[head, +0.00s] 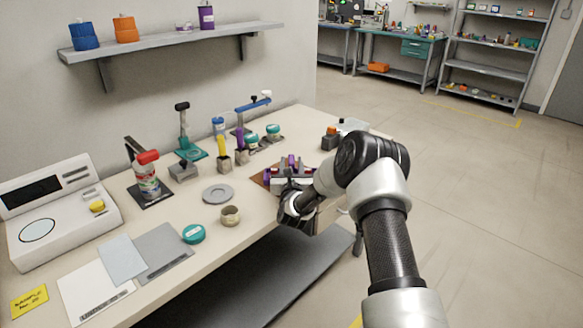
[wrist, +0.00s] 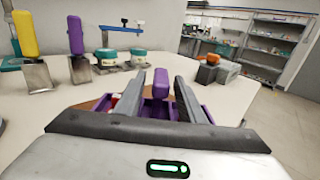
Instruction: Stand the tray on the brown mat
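The purple tray (head: 267,173) is at the right part of the bench, over the brown mat (head: 258,179). In the wrist view the purple tray (wrist: 222,117) shows beyond and between my grey fingers, with an upright purple part rising from it.
An orange-topped grey block (head: 329,138) stands behind the tray. Yellow (head: 223,153) and purple-handled tools in metal stands are to its left. A grey disc (head: 217,193), a small tan cup (head: 230,215) and a teal lid (head: 194,233) lie to the left. The bench's front edge is close.

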